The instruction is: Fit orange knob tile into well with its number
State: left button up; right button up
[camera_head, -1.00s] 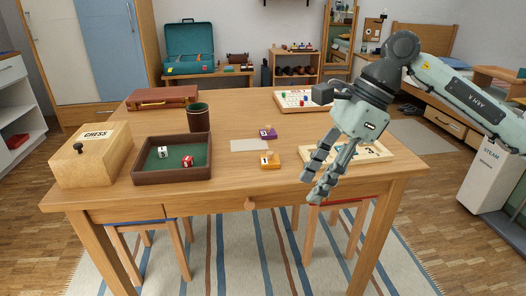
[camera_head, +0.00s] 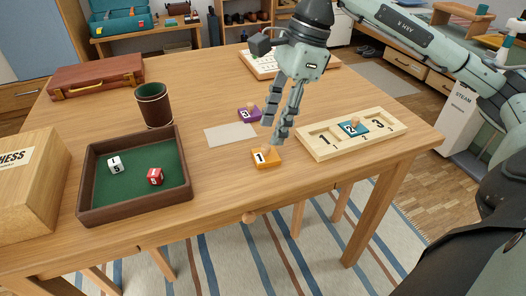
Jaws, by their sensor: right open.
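The orange knob tile (camera_head: 266,157), marked 1, lies on the table near its front edge, left of the well board. The pale wooden well board (camera_head: 318,149) has wells numbered 1, 2 and 3. Well 1 (camera_head: 325,139) is empty, and a blue tile marked 2 (camera_head: 353,128) sits at the middle well. The right well, marked 3, looks empty. My right gripper (camera_head: 273,134) is open and empty, pointing down just above and behind the orange tile, apart from it as far as I can tell. My left gripper is not in view.
A purple tile marked 3 (camera_head: 249,114) and a pale card (camera_head: 231,135) lie behind the orange tile. A dice tray (camera_head: 133,213), dark cup (camera_head: 153,105), chess box (camera_head: 28,185) and brown case (camera_head: 97,81) stand left. Another board (camera_head: 256,66) lies behind my right gripper.

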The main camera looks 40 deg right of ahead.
aim_at(266, 146)
jog(key=x, duration=0.4)
jog(key=shift+w+f, duration=0.2)
jog(key=shift+f, duration=0.25)
grip_shut()
jog(key=shift+r, duration=0.1)
